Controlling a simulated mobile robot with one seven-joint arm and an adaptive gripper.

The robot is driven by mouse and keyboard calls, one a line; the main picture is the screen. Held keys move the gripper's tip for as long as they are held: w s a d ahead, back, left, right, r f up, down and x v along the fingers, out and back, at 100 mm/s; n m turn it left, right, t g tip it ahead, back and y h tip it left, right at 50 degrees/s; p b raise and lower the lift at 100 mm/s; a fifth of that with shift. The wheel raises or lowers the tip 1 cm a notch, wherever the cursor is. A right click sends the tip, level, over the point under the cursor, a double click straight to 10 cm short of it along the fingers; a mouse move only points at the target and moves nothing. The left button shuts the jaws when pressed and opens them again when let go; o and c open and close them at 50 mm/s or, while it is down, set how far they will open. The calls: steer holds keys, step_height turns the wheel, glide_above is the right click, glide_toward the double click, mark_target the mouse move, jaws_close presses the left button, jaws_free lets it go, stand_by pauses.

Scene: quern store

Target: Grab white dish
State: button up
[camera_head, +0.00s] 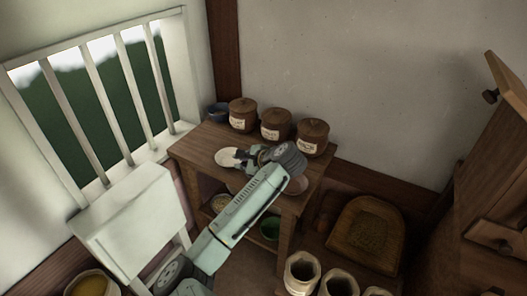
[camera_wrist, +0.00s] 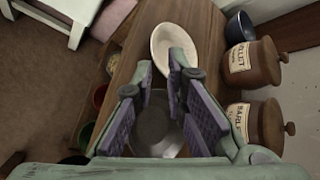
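The white dish (camera_head: 226,157) is shallow and lies on the top of the wooden table (camera_head: 196,150), near its window-side end. In the wrist view the white dish (camera_wrist: 169,36) is just beyond my fingertips, and the right finger covers part of its near rim. My gripper (camera_head: 243,158) is above the table beside the dish. In the wrist view my gripper (camera_wrist: 162,72) is open, with two purple-padded fingers apart and nothing between the pads. Whether a fingertip touches the dish I cannot tell.
Brown lidded jars (camera_head: 275,125) with labels and a blue bowl (camera_head: 218,112) line the table's back. A grey round dish (camera_wrist: 155,132) lies under my gripper. A green bowl (camera_head: 270,228) sits on the shelf below.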

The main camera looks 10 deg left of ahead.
mark_target(222, 165)
steer(key=shift+g, duration=0.3)
steer(key=a+f+b, duration=0.1)
steer(key=w+f+b, duration=0.1)
steer(key=a+f+b, duration=0.1)
steer(key=shift+w+a+f, duration=0.2)
steer(key=shift+a+f, duration=0.1)
steer(key=shift+f, duration=0.1)
steer(key=shift+w+a+f+b, duration=0.2)
steer(key=shift+w+a+b, duration=0.15)
steer(key=shift+a+b, duration=0.1)
steer(key=b+x, duration=0.3)
steer(key=x, duration=0.2)
steer(key=shift+r+b, duration=0.1)
steer(key=shift+b, duration=0.3)
steer(key=shift+w+a+r, duration=0.1)
steer(key=shift+c, duration=0.4)
jaws_close()
steer(key=shift+r, duration=0.15)
